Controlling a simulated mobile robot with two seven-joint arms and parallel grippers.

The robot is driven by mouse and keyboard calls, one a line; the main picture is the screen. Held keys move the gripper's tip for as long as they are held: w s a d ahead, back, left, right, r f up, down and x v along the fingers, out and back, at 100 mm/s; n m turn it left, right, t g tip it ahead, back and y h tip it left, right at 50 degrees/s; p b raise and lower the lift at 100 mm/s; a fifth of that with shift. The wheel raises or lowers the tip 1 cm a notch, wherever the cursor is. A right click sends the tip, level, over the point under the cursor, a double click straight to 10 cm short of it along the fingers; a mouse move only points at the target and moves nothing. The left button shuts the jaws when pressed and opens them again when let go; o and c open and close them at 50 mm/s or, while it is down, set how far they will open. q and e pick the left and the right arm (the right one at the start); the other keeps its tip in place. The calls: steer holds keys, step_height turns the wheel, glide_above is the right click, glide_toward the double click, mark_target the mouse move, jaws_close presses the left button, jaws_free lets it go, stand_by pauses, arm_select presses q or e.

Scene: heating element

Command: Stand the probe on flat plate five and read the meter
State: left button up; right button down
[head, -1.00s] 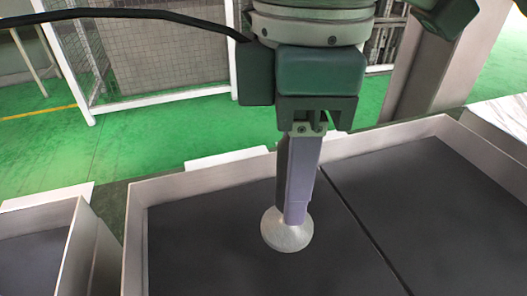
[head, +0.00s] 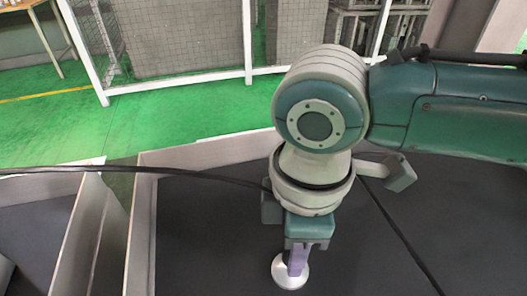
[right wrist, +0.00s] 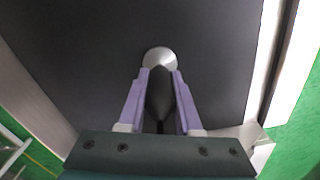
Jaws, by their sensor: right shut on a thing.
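My right gripper (head: 298,262) points down with its purple fingers shut on the probe (head: 291,273). The probe shows as a pale round metal foot below the fingers. In the right wrist view its dark handle lies between the fingers (right wrist: 160,85), with the foot (right wrist: 160,58) beyond. The probe is over the dark flat plate (head: 200,235) inside a pale-walled frame. I cannot tell whether the foot touches the plate. No plate number and no meter can be made out. My left gripper is not in view.
The pale frame wall (head: 140,235) rises left of the probe. Another dark walled bay (head: 35,225) lies farther left. A black cable (head: 120,170) runs across from the left to my right wrist. A dark line crosses the plate at right. Behind are green floor and a white-framed mesh fence (head: 185,50).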

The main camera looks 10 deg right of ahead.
steer(key=shift+f, duration=0.1)
steer(key=c, duration=0.6)
jaws_free()
step_height(320, 180, up, 12)
steer(key=shift+r+p, duration=0.15)
steer(key=shift+p, duration=1.1)
steer(key=s+a+f+m+t+y, duration=0.2)
steer(key=s+a+m+y, duration=0.2)
steer(key=s+a+m, duration=0.15)
steer(key=s+d+f+m+h, duration=0.1)
steer(key=s+d+m+h, duration=0.1)
steer(key=d, duration=0.5)
steer(key=s+d+f+m+t+h, duration=0.1)
steer(key=s+d+m, duration=0.3)
steer(key=d, duration=0.3)
steer(key=shift+s+d+m+t+h, duration=0.3)
steer(key=shift+d+m+h, duration=0.1)
steer(key=shift+m, duration=0.25)
steer(key=shift+f, duration=0.1)
